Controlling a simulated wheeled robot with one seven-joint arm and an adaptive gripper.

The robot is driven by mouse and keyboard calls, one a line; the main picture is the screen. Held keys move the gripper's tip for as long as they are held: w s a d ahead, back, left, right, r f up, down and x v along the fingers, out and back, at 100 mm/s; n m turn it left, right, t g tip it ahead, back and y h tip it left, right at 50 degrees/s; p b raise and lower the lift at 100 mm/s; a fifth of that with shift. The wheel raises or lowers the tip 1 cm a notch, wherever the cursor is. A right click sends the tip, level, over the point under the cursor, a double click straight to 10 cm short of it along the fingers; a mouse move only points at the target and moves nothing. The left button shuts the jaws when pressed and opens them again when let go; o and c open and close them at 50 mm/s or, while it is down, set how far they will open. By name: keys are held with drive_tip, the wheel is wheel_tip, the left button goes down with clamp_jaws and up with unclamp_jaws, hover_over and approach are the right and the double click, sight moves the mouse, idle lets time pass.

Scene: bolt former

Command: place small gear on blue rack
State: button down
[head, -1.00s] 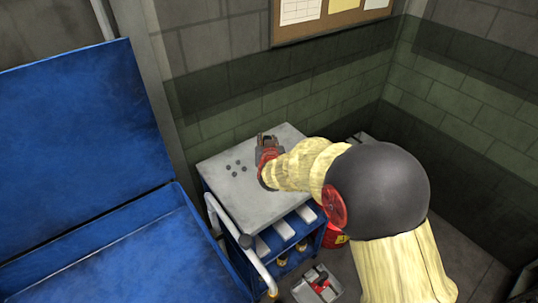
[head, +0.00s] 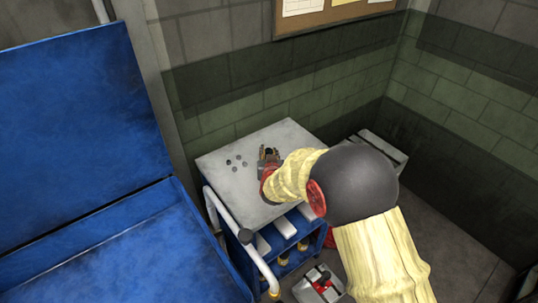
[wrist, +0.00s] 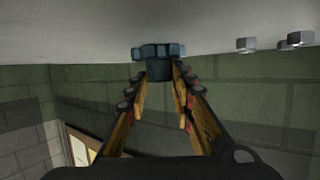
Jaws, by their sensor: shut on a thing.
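The small gear (wrist: 158,62) is a dark blue-grey toothed piece in the wrist view, between my fingertips. My gripper (wrist: 158,80) is shut on it, with one finger on each side. In the head view my gripper (head: 269,154) is over the grey top of the cart, right of its middle. The gear is close to the grey top; I cannot tell whether it touches. The cart (head: 222,165) has blue shelves below its top. A large blue rack-like unit (head: 80,120) with a tall back panel stands at the left; I cannot tell which is the blue rack.
Several small grey nuts (head: 236,161) lie on the cart top left of my gripper; some show in the wrist view (wrist: 246,44). A pale handrail (head: 232,228) runs along the cart's left side. Walls stand behind and to the right. A grey-and-red item (head: 322,283) is on the floor.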

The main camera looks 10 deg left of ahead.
drive_tip(key=shift+r, duration=0.1)
drive_tip(key=c, duration=1.5)
unclamp_jaws()
drive_tip(key=shift+c, duration=0.2)
drive_tip(key=shift+s+d+r, duration=0.1)
drive_tip(key=shift+s, duration=0.25)
drive_tip(key=p+v, duration=0.3)
drive_tip(key=v, duration=0.7)
drive_tip(key=shift+s+r, duration=0.1)
drive_tip(key=shift+s, duration=0.05)
drive_tip(key=shift+s+d, duration=0.15)
drive_tip(key=shift+s, duration=0.35)
